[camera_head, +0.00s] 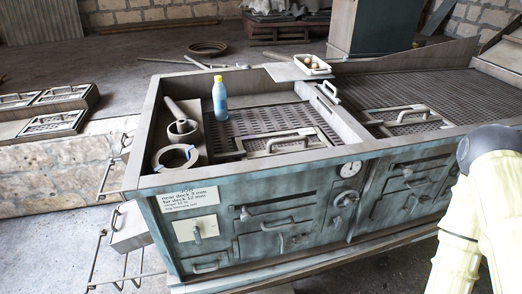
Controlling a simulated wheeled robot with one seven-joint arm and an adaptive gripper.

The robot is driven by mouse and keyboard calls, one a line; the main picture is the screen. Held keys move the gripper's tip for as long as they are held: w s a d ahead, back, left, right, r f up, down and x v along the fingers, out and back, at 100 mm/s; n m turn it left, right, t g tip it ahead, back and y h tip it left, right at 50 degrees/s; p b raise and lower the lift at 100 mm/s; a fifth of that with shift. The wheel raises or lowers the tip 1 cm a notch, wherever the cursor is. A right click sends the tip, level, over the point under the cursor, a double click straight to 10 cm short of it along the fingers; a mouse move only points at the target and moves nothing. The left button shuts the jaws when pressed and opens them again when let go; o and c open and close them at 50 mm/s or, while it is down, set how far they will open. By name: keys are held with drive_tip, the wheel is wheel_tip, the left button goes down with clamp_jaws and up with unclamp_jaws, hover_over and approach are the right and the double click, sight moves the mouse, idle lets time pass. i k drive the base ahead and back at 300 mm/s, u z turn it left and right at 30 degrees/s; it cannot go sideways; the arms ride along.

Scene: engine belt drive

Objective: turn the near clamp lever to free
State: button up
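Several small levers and handles sit on the teal front panel (300,190) of a large machine. My arm (470,225) shows at the lower right, pale with a dark joint, in front of the machine's right end. My gripper is not in view.
The open machine top has a perforated deck (265,122) and a dark mesh deck (430,95). A blue bottle (220,98) stands on the left deck. Rings (175,157) lie at the left corner. A small tray (312,64) sits on the back edge. Rails stick out at the left.

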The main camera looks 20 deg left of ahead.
sight(230, 156)
drive_tip(key=z, duration=1.45)
drive_tip(key=k, duration=0.45)
drive_tip(key=u, duration=2.65)
drive_tip(key=i, duration=0.5)
drive_tip(key=z, duration=0.1)
